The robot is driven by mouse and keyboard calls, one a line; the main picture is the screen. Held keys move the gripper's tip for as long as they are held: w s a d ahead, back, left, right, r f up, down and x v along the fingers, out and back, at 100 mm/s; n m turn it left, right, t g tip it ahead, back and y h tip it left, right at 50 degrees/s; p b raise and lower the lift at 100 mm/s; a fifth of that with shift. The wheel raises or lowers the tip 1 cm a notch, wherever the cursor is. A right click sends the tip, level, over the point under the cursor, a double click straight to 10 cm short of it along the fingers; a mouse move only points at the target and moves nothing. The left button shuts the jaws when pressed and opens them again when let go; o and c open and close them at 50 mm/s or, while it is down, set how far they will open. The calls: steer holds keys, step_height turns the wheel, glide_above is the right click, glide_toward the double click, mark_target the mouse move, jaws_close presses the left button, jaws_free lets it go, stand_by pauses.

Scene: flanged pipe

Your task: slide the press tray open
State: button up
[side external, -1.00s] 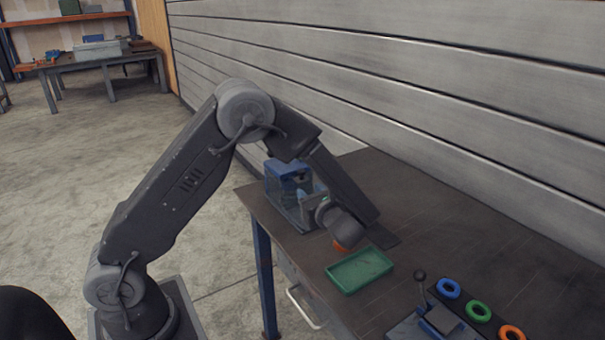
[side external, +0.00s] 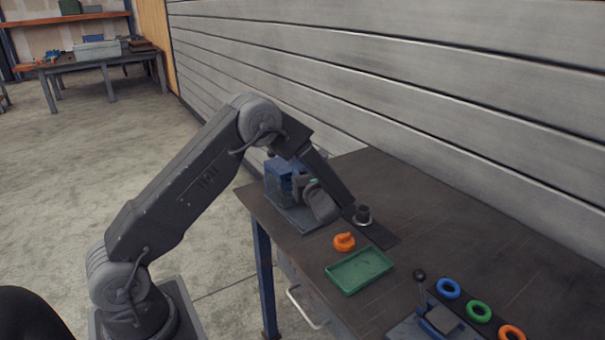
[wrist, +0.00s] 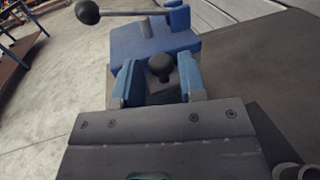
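The blue press (side external: 276,180) stands near the table's far left corner, partly hidden by my gripper. In the wrist view the blue press (wrist: 150,42) is ahead, with a lever ending in a black ball (wrist: 87,12). A dark round knob (wrist: 160,64) is in front of it; I take it for the tray's knob. The tray itself is mostly hidden. My gripper (wrist: 159,78) is open, its blue-padded fingers on either side of the knob, with visible gaps. In the side view my gripper (side external: 303,184) is right beside the press.
A dark flanged pipe piece (side external: 362,215) stands right of my gripper. An orange part (side external: 344,242) and a green tray (side external: 360,271) lie nearer the front edge. Blue (side external: 448,288), green (side external: 478,311) and orange rings (side external: 511,332) are at the right. The table's back right is clear.

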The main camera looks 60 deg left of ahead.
steer(key=shift+w+a, duration=0.2)
steer(key=shift+a, duration=0.5)
steer(key=shift+c, duration=0.3)
jaws_close()
